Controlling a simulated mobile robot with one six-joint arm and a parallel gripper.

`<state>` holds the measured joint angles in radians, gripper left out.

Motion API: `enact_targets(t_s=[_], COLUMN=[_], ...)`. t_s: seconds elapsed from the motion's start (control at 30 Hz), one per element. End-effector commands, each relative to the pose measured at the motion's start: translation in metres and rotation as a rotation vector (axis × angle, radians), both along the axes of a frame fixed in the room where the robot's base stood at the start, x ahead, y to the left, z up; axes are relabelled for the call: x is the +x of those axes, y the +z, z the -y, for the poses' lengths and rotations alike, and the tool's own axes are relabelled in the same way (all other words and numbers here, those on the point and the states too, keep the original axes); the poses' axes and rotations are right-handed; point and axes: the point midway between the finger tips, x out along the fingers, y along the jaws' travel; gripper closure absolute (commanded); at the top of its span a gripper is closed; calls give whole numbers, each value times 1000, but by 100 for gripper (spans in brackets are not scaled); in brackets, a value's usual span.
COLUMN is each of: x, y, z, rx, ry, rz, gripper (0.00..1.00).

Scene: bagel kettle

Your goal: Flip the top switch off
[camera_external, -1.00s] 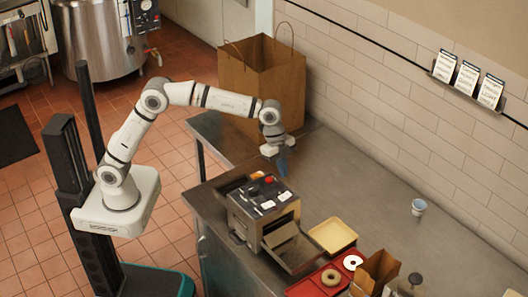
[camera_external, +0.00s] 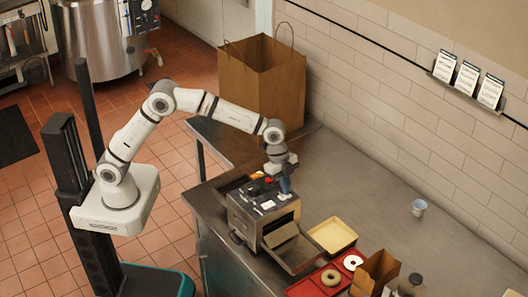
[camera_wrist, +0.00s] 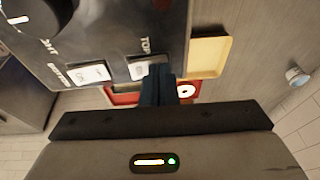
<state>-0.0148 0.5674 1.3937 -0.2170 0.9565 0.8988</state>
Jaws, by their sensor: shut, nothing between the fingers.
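The toaster machine (camera_external: 262,225) stands on the metal counter, with a dark control panel on top. In the wrist view the panel carries two white rocker switches. The top switch (camera_wrist: 143,67), beside the label "TOP", is partly covered by my fingertips. The other switch (camera_wrist: 90,73) is to its left, with a partly cut-off label. My gripper (camera_wrist: 157,76) is shut and empty, its blue fingers at the lower right edge of the top switch. In the external view my gripper (camera_external: 285,186) points down at the panel's back right. I cannot tell whether it touches the switch.
A black knob (camera_wrist: 35,15) is on the panel. A yellow tray (camera_external: 333,235) and a red tray (camera_external: 302,289) with bagels lie to the right. A large paper bag (camera_external: 258,90) stands behind.

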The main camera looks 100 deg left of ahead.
Motion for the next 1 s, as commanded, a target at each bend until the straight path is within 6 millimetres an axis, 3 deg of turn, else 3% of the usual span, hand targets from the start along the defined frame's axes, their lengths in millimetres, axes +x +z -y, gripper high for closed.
enact_targets(t_s=[1.0], x=[-12], y=[3], z=[12], rx=[0], ry=[-1], rz=[-6], gripper=[100])
